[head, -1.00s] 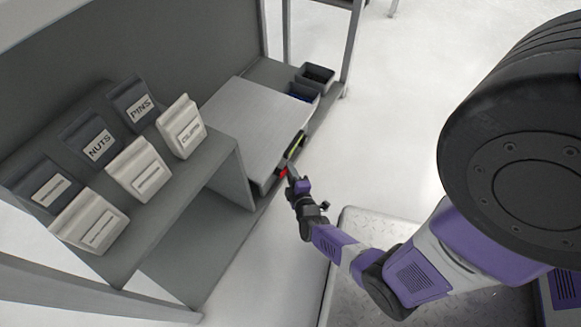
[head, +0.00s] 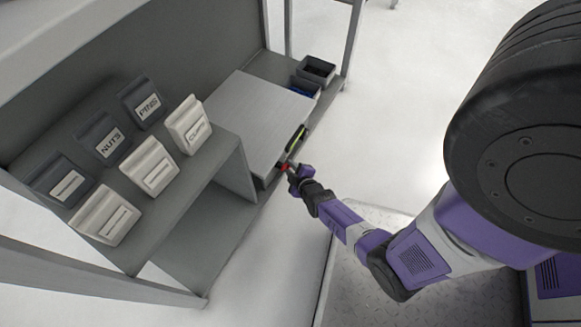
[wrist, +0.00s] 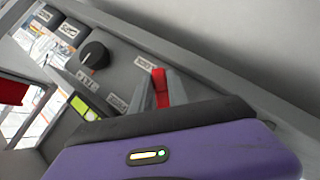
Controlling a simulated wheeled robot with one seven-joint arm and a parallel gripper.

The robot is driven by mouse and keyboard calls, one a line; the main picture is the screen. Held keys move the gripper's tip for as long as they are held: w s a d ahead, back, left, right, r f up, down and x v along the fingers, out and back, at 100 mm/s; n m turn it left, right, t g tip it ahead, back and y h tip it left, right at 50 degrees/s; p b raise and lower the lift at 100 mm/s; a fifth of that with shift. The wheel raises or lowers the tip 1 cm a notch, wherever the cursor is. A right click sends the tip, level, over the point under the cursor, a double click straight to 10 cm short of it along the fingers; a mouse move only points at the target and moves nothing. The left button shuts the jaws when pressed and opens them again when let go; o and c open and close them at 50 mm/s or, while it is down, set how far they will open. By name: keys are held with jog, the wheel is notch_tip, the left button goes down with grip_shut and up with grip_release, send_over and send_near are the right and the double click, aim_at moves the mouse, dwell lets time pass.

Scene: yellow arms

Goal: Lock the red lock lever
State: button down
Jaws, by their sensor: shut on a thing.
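The red lock lever (head: 283,167) is a small red piece on the front face of the grey box, low at its near corner. In the wrist view the red lever (wrist: 160,84) stands between the grey fingers of my gripper (wrist: 162,93). My gripper is shut on it. In the head view my gripper (head: 288,168) is at the lever, and its fingers partly hide it. The grey box (head: 252,115) lies flat on the bench. The wrist view shows its panel with a black knob (wrist: 94,55) and small white labels.
A shelf with several labelled dark and white bins (head: 110,143) stands to the left of the box. Two small dark trays (head: 316,70) sit behind it. A yellow-green display (head: 296,136) is on the box front. Open floor (head: 390,120) lies to the right.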

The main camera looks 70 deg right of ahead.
jog(key=c, duration=1.3)
grip_release()
jog(key=shift+s, duration=0.1)
jog(key=shift+p+v, duration=2.6)
jog(key=shift+v, duration=1.25)
jog(key=shift+a, duration=0.1)
